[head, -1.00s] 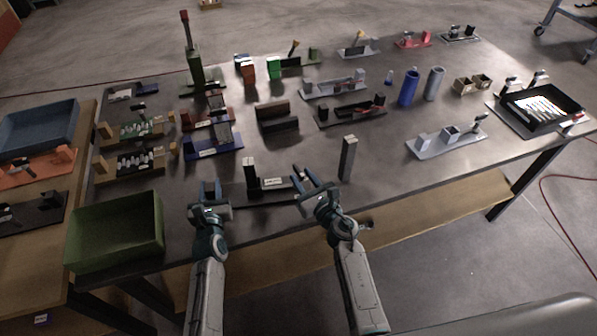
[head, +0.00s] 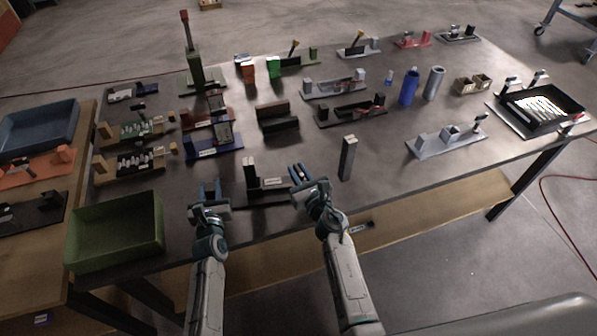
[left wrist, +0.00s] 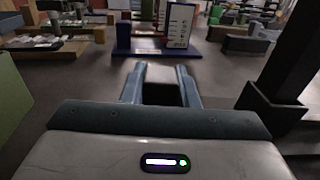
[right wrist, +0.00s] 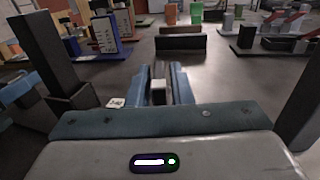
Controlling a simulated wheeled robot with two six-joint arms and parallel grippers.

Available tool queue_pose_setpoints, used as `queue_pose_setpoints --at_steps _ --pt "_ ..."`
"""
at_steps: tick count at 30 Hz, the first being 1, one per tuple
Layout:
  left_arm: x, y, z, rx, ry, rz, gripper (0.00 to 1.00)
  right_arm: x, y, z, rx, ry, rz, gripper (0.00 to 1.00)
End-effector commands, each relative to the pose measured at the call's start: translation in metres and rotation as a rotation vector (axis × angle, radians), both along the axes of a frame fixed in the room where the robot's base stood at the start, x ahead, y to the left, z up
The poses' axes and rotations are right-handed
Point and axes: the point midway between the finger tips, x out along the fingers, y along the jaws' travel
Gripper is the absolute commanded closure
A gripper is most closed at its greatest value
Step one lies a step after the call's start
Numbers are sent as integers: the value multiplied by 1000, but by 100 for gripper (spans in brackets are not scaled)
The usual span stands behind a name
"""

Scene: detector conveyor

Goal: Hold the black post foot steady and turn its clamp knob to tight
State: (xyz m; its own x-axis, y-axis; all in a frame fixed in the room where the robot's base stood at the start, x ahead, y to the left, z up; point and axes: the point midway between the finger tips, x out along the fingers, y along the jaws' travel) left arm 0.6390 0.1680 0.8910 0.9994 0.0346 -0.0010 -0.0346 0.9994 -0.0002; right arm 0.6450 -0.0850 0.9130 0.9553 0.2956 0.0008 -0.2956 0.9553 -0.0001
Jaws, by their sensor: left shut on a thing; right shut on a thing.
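The black post foot (head: 268,199) lies near the table's front edge, with an upright dark post (head: 250,173) at its left and a white label on it. My left gripper (head: 210,188) is at its left end, shut on a dark part, seen between the fingers in the left wrist view (left wrist: 161,93); I take it as the foot. My right gripper (head: 297,173) is at its right end, shut on a small pale block, the clamp knob (right wrist: 158,88). The fingers hide much of the knob, and its turn angle cannot be read.
A separate upright post (head: 347,160) stands just right of my right gripper. A green bin (head: 118,262) is at the front left. A dark block (head: 278,125) and a blue fixture (head: 214,151) stand behind. The table between the post and the grey fixture (head: 430,151) is clear.

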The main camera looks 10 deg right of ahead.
Motion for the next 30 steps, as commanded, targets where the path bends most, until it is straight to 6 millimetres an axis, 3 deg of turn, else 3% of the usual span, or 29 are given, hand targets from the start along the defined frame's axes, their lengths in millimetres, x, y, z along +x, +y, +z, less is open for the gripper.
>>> queue_pose_setpoints --at_steps 11,12,13,23,30 --pt "0 0 1 0 -2 0 100 0 0 1 0 0 -43 100" --pt "0 0 1 0 -2 0 100 0 0 1 0 0 -42 75" --pt "0 0 1 0 -1 0 100 0 0 1 0 0 -42 69" --pt "0 0 1 0 -1 0 100 -2 -1 0 0 1 -42 68" --pt "0 0 0 0 -1 0 100 -34 -9 -1 -1 4 -41 68"
